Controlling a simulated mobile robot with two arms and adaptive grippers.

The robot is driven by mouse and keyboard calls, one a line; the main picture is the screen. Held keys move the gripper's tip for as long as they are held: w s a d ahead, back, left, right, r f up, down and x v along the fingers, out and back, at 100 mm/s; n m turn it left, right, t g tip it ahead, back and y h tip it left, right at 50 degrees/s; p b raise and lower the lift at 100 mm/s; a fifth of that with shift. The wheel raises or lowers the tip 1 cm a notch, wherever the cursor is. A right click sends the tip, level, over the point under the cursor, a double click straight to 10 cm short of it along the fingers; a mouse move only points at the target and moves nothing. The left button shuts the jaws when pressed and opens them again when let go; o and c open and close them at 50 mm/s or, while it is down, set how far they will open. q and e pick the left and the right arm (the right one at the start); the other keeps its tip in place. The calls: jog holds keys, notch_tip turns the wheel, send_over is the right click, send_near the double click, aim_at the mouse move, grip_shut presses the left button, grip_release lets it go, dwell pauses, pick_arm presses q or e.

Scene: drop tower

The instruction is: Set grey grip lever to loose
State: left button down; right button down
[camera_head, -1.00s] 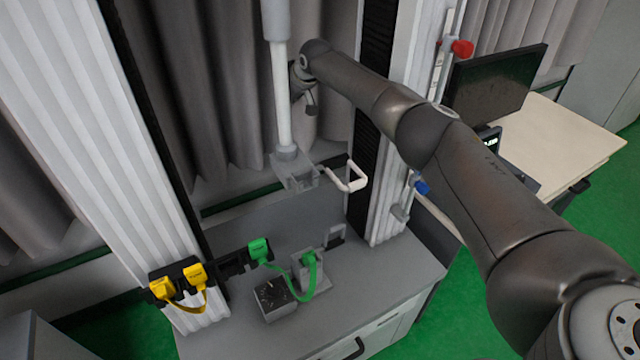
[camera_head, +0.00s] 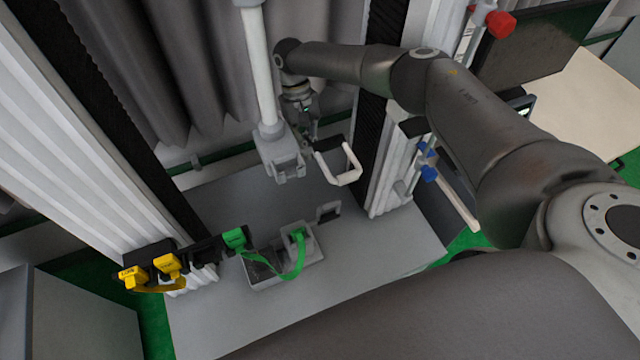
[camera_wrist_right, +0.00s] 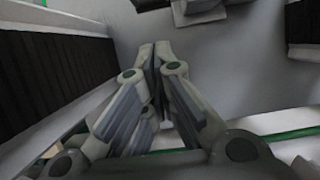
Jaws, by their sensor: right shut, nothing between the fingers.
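A grey grip block (camera_head: 281,158) hangs at the lower end of a white pole (camera_head: 258,70). I cannot clearly pick out its grey lever or read its setting. A white U-shaped handle (camera_head: 345,172) sticks out just right of the block. My right gripper (camera_head: 308,138) points down behind and right of the pole's lower end, close to the block and handle; contact cannot be told. In the right wrist view my right gripper (camera_wrist_right: 158,52) is shut and empty, with its fingertips together. My left gripper is not in view.
A green cable plug (camera_head: 234,238) and yellow plugs (camera_head: 168,265) sit at a rack on the left. A grey bench (camera_head: 370,250) lies below. A dark column (camera_head: 380,50) stands right of my right gripper. Blue (camera_head: 428,173) and red (camera_head: 500,24) knobs are further right.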

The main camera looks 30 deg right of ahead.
jog(key=s+f+p, duration=0.2)
jog(key=s+f, duration=0.5)
jog(key=f, duration=0.2)
dwell(0.4)
jog(key=shift+s+a, duration=0.1)
jog(key=shift+s, duration=0.15)
